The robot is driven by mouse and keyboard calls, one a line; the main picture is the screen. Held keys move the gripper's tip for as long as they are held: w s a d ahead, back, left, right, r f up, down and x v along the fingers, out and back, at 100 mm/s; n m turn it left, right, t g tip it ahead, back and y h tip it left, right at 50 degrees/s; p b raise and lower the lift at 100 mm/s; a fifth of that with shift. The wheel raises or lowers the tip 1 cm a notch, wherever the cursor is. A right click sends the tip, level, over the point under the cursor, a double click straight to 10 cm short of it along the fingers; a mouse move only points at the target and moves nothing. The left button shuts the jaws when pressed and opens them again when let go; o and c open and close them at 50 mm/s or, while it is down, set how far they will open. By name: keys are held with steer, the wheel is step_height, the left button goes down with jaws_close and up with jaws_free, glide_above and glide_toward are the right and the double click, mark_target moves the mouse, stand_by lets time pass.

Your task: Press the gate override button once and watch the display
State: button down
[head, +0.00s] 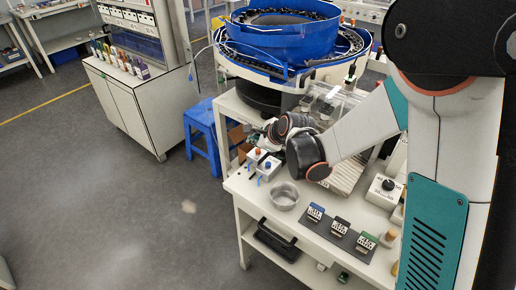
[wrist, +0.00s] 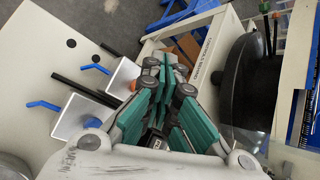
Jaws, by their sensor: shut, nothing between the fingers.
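I cannot tell which top is the gate override button. My gripper (head: 262,130) is shut and empty, just behind the boxes. Its teal fingers (wrist: 168,62) reach beside the upper box, apart from its blue tab. I cannot make out a display.
A metal bowl (head: 284,195) stands in front of the boxes. Three small connector blocks lie on a dark strip (head: 333,235). A box with a black knob (head: 384,190) stands right. A blue bowl feeder (head: 268,45) rises behind. A blue stool (head: 203,137) stands left.

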mark_target(257, 152)
stand_by(0.3)
steer(key=shift+r+p, duration=1.65)
steer(key=shift+r, duration=0.85)
steer(key=s+d+r+n+h, duration=0.3)
steer(key=s+d+r+n, duration=0.8)
steer(key=s, duration=0.3)
steer(key=s+d+n+h, duration=0.1)
steer(key=s+d+n, duration=0.3)
steer(key=s, duration=0.4)
steer(key=s+d+r+n+h, duration=0.1)
steer(key=s+d+n, duration=0.4)
steer(key=s, duration=0.3)
steer(key=shift+s+r+g, duration=0.15)
steer(key=shift+s+g, duration=0.05)
steer(key=shift+g, duration=0.1)
